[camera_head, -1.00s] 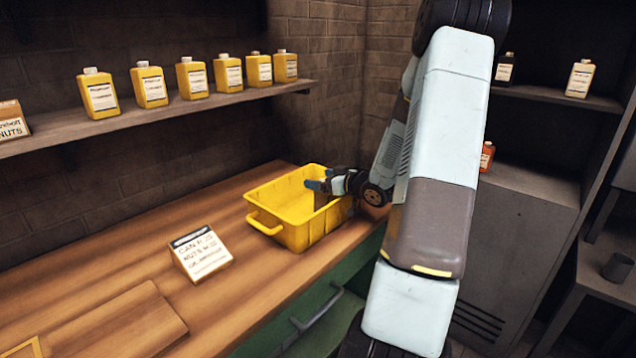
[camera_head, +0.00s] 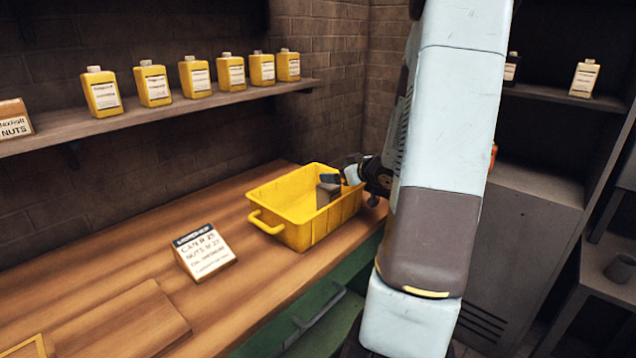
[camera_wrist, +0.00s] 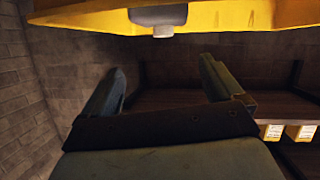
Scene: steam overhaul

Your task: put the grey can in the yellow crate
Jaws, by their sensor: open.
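The yellow crate (camera_head: 293,238) stands on the wooden bench near the far wall. It also shows at the top of the wrist view (camera_wrist: 90,20). The grey can (camera_head: 327,193) is inside the crate at its right part, partly hidden in the head view. In the wrist view, which appears upside down, the can (camera_wrist: 158,14) shows its grey body and pale cap against the yellow crate. My gripper (camera_head: 343,178) is beside the can at the crate's far right rim. Its two fingers (camera_wrist: 165,82) are apart with nothing between them.
A label sign (camera_head: 205,252) stands on the bench left of the crate. A wooden board (camera_head: 120,325) lies at the front left. Several yellow bottles (camera_head: 198,78) line the wall shelf (camera_head: 150,112). A dark cup (camera_head: 619,268) is on the right-hand table. Bare bench lies around the sign.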

